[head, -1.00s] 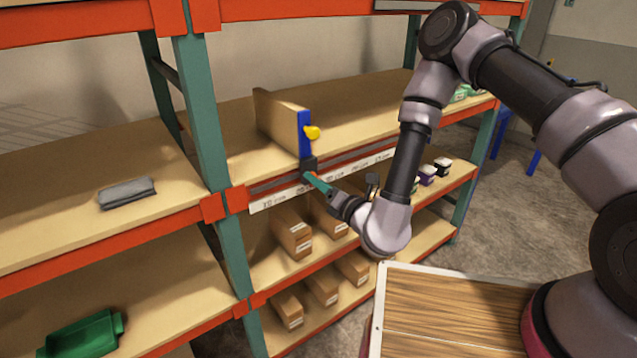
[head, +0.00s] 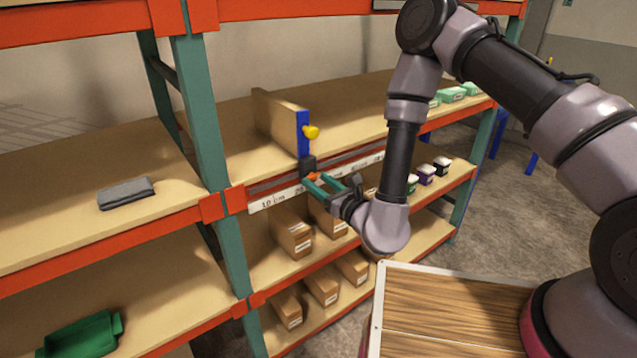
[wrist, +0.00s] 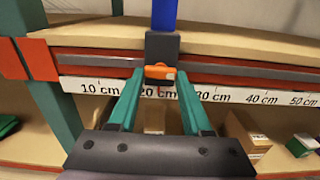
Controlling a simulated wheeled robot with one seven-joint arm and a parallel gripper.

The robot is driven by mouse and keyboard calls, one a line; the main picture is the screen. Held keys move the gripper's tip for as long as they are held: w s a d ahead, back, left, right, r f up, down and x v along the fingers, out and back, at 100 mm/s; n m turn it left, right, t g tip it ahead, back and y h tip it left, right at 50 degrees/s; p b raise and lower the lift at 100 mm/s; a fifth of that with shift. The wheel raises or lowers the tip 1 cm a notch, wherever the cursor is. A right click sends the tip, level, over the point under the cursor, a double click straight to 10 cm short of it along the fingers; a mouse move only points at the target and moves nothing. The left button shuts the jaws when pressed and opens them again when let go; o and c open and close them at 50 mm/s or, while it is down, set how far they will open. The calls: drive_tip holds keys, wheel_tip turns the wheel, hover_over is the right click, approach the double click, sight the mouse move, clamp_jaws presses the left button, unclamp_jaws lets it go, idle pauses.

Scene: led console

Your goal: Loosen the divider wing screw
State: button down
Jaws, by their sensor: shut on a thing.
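The orange wing screw (wrist: 160,72) sits on the front of a dark block (wrist: 162,47) under the divider, its wings lying about level in the wrist view. In the head view the screw (head: 313,176) is partly hidden by the fingers.
A scale strip marked in centimetres (wrist: 215,96) runs along the shelf front below a rail. Cardboard boxes (head: 293,235) stand on the shelf below. A grey object (head: 126,193) lies on the left shelf, and a green bin (head: 82,337) is lower left. The shelf around the divider is clear.

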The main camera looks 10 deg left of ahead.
drive_tip(key=shift+w+a+r, duration=0.1)
idle(0.5)
drive_tip(key=shift+c, duration=1.6)
unclamp_jaws()
